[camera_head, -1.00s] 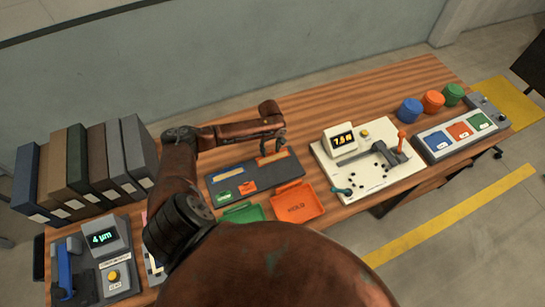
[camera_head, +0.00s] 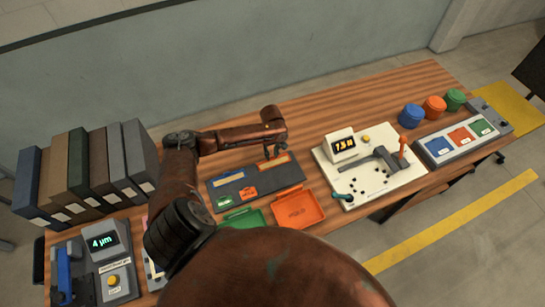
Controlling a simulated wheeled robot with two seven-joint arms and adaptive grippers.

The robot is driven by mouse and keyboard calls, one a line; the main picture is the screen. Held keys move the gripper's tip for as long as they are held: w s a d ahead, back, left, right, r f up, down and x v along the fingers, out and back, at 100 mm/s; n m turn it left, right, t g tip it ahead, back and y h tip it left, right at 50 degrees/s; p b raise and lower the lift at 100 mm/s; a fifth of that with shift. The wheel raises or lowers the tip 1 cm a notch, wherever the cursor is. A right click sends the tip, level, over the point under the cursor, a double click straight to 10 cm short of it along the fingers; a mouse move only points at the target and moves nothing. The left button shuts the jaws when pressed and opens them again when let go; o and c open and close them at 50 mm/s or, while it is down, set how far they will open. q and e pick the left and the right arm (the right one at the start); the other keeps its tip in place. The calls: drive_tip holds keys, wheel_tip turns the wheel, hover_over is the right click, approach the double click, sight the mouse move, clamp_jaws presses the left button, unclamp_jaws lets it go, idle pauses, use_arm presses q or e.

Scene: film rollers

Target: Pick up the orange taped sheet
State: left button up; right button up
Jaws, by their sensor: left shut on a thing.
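The orange taped sheet (camera_head: 276,160) is a small orange strip at the upper right part of the dark grey holder board (camera_head: 255,187). My left gripper (camera_head: 273,153) reaches in from the left over the far edge of the board. Its fingers point down and are shut on the orange sheet, partly covering it. Whether the sheet is clear of the board cannot be told. My right gripper is not in view.
An orange tray (camera_head: 298,209) and a green tray (camera_head: 243,219) lie in front of the board. A white gauge plate (camera_head: 370,178) stands to the right. Several binders (camera_head: 85,172) stand at the left. The back middle of the table is clear.

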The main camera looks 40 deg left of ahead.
sight(278, 164)
use_arm(q)
drive_tip(key=shift+r, duration=0.4)
wheel_tip(278, 164, up, 2)
drive_tip(key=shift+r, duration=0.2)
drive_tip(key=s+d+r+p, duration=0.1)
drive_tip(key=s+d+r, duration=0.1)
drive_tip(key=d+r, duration=0.7)
drive_tip(key=d, duration=0.4)
drive_tip(key=shift+s+d+r, duration=0.35)
drive_tip(key=shift+s+d, duration=0.05)
